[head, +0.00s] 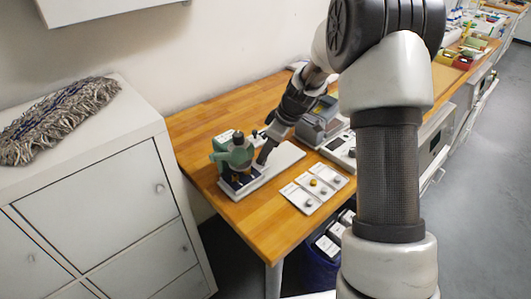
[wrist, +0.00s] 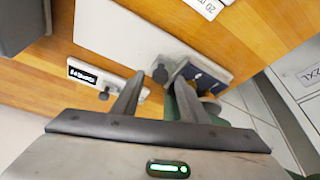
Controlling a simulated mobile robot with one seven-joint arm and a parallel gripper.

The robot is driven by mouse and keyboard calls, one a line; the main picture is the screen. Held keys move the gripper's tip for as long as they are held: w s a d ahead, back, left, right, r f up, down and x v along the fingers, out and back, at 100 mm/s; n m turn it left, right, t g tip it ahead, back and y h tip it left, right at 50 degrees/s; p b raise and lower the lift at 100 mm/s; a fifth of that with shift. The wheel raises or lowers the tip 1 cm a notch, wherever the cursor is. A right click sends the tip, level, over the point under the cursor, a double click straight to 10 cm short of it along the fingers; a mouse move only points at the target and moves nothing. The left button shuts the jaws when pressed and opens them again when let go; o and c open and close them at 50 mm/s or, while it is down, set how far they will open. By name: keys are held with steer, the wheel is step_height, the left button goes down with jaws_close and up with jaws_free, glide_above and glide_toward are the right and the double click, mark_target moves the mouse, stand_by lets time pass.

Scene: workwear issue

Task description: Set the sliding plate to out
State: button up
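A green press-like machine (head: 232,152) stands on a white base (head: 285,158) near the wooden table's left end. A dark blue plate (head: 238,181) with pale markings sits low at its front; it also shows in the wrist view (wrist: 205,73). I take this for the sliding plate. A small dark knob (wrist: 160,74) shows beside the plate's edge. My gripper (head: 262,157) is down beside the machine. In the wrist view its fingers (wrist: 158,84) are apart, with the knob in the gap near their tips. Contact cannot be told. The right finger hides part of the green machine.
A small display panel (wrist: 84,75) and another dark knob (wrist: 104,95) lie left of my fingers. Several white cards with small items (head: 312,188) lie right of the machine. A grey device (head: 320,122) stands behind. A white cabinet (head: 100,190) adjoins the table's left.

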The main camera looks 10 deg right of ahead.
steer(key=shift+w+a+f, duration=0.1)
steer(key=shift+a+f, duration=0.05)
steer(key=shift+f, duration=0.3)
